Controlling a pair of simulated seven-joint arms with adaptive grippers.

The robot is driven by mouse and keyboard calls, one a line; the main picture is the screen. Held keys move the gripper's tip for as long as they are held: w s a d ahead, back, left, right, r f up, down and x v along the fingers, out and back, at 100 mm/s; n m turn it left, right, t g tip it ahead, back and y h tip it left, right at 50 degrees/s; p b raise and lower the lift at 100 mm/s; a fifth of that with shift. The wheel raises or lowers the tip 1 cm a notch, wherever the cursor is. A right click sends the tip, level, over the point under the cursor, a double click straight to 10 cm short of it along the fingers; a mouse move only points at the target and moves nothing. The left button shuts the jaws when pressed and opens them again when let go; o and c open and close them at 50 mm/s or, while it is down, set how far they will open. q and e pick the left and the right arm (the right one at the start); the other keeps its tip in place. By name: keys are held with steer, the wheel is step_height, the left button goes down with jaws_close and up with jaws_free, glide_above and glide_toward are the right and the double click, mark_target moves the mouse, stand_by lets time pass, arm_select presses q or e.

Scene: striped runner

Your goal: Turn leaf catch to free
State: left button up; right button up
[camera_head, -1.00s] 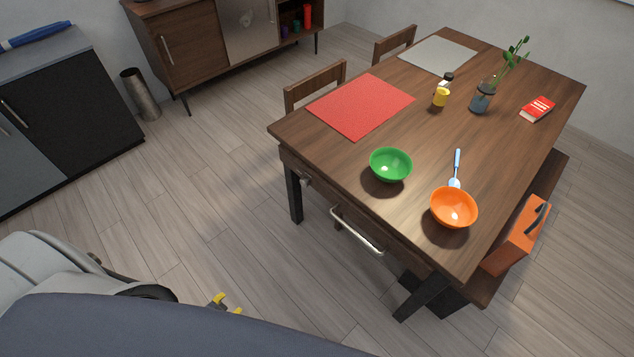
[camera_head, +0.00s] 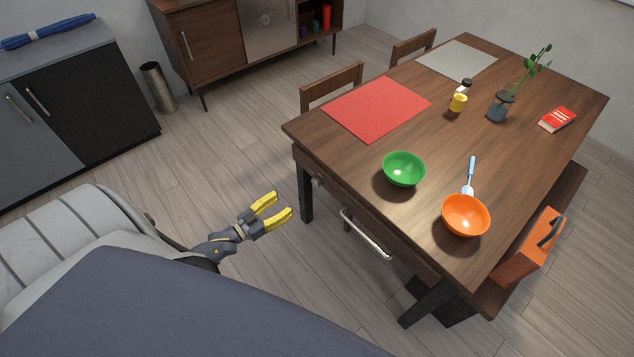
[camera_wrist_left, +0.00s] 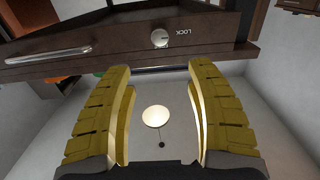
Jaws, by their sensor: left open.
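The leaf catch is a small round metal knob (camera_wrist_left: 160,38) on the table's dark front edge, with the word LOCK printed beside it in the left wrist view. It also shows in the head view as a small knob (camera_head: 317,181) near the table's left corner. My left gripper (camera_head: 279,206) is open and empty, its yellow fingers pointing toward the table and apart from the knob. In the left wrist view the open fingers (camera_wrist_left: 158,100) frame empty space below the knob. My right gripper is not in view.
A metal bar handle (camera_head: 366,233) runs along the table front, right of the knob. On the wooden table (camera_head: 335,152) are a green bowl (camera_head: 404,170), an orange bowl (camera_head: 465,216) and a red mat (camera_head: 377,107). A chair (camera_head: 332,87) stands behind. Floor between gripper and table is clear.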

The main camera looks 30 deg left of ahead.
mark_target(314, 183)
arm_select(q)
steer(key=x, duration=1.5)
steer(key=shift+w+d+f, duration=0.1)
steer(key=shift+w+d, duration=0.1)
steer(key=shift+w, duration=0.15)
jaws_close()
